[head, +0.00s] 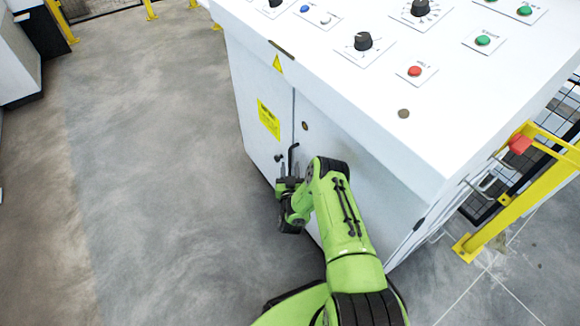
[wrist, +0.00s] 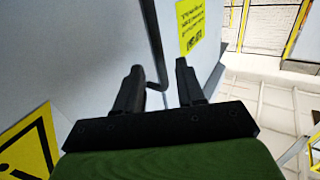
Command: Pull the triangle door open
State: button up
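The white cabinet has two door panels with a seam between them. In the wrist view a large yellow triangle sign (wrist: 28,150) is on the panel at left, the triangle door (wrist: 85,65). In the head view my arm hides much of that panel. A dark bent handle (head: 292,154) stands out near the seam; a bent rod also shows between my fingers in the wrist view (wrist: 149,92). My gripper (head: 289,182) is at the handle, its fingers apart (wrist: 158,82). I cannot tell whether either finger touches the rod.
The sloping control top (head: 330,75) overhangs the doors. A yellow guard frame (head: 520,195) stands at right. The grey floor (head: 150,170) at left is clear.

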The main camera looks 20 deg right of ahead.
aim_at(290, 160)
jog(key=b+x, duration=0.1)
jog(key=x, duration=0.2)
jog(key=shift+w+d, duration=0.1)
jog(key=shift+w, duration=0.25)
grip_shut()
